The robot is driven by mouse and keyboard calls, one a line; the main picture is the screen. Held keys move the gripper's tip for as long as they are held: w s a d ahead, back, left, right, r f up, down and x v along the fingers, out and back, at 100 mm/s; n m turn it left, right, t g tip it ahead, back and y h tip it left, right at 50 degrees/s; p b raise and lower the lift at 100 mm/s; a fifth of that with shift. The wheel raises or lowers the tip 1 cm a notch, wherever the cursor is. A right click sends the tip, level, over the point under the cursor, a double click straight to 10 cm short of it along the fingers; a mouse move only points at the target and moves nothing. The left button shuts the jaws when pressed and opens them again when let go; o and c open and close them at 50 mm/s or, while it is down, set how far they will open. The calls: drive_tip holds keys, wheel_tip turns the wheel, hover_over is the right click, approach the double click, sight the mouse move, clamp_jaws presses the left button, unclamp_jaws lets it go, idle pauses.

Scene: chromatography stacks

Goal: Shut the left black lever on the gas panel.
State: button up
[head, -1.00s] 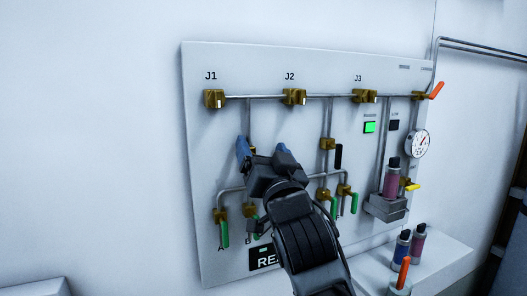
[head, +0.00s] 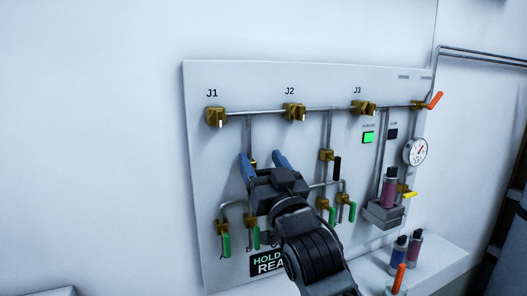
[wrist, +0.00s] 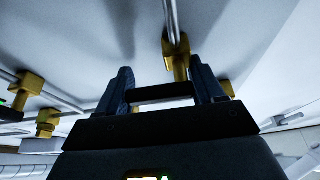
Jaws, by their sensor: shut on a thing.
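The gas panel (head: 285,80) is on the wall in the head view. My gripper (head: 264,160) is at the left mid-height valve, its two blue fingers set apart and pointing at the panel. In the wrist view my gripper (wrist: 162,86) has a black bar, the left black lever (wrist: 165,92), lying crosswise between its fingers, below a brass valve (wrist: 176,58) on a vertical pipe. The fingers are shut on this lever's two ends. In the head view the lever is hidden by my gripper. The other black lever (head: 337,168) hangs down, right of its brass valve.
Green levers (head: 226,244) hang from the lower valves near my gripper. A holder (head: 384,214) with a vial (head: 389,190) is at the right. A shelf (head: 440,262) with several vials stands below. The wall left of the panel is clear.

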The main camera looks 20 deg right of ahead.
sight(267, 173)
drive_tip(key=shift+n, duration=0.3)
drive_tip(key=o, duration=1)
drive_tip(key=shift+c, duration=0.2)
drive_tip(key=shift+b+v, duration=0.85)
drive_tip(key=shift+v, duration=3.05)
